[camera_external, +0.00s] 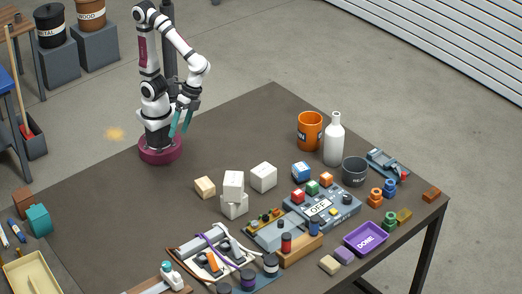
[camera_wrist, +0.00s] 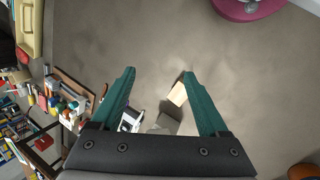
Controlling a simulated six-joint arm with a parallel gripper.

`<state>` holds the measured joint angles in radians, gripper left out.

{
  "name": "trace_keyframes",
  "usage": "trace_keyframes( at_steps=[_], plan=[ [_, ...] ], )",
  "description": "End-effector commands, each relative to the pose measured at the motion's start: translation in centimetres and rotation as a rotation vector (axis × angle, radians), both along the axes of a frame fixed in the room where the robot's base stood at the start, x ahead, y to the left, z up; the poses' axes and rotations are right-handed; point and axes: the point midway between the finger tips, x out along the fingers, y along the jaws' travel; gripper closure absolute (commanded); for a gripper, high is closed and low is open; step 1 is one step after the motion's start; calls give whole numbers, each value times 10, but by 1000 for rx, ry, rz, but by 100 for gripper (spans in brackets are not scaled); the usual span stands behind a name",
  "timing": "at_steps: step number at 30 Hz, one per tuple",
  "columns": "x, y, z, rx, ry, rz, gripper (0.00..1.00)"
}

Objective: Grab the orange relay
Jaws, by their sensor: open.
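Another small orange piece (camera_external: 212,262) lies in the cable tray at the front. My gripper (camera_external: 182,122) hangs near my base at the back left, far from both. In the wrist view my gripper (camera_wrist: 158,73) is open, its teal fingers apart and empty. I cannot make out the relay there.
White blocks (camera_external: 233,185) and a tan block (camera_external: 205,187) stand mid-table. An orange mug (camera_external: 310,130), a white bottle (camera_external: 334,140) and a dark cup (camera_external: 355,171) stand at the back right. A purple DONE tray (camera_external: 366,239) is at the right.

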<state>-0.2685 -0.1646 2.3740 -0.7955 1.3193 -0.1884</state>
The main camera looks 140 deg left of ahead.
Motion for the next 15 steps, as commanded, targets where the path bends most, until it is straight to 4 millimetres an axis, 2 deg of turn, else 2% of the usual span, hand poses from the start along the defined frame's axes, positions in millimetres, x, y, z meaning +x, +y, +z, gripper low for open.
trace_keyframes(
  at_steps=[1, 2, 3, 5, 6, 7, 9, 10, 12, 15],
  plan=[
    [49, 5, -4, -178, 58, 331, 22],
    [83, 14, -5, -295, 87, 547, 22],
    [128, 40, -10, -450, 123, 835, 22],
    [183, 102, -23, -681, 168, 1250, 22],
    [207, 152, -36, -825, 190, 1499, 22],
    [218, 187, -47, -921, 202, 1655, 22],
    [225, 258, -72, -1109, 216, 1943, 22],
    [224, 281, -81, -1174, 220, 2034, 22],
    [218, 321, -99, -1285, 220, 2184, 22],
    [215, 345, -112, -1359, 218, 2278, 22]
  ],
)
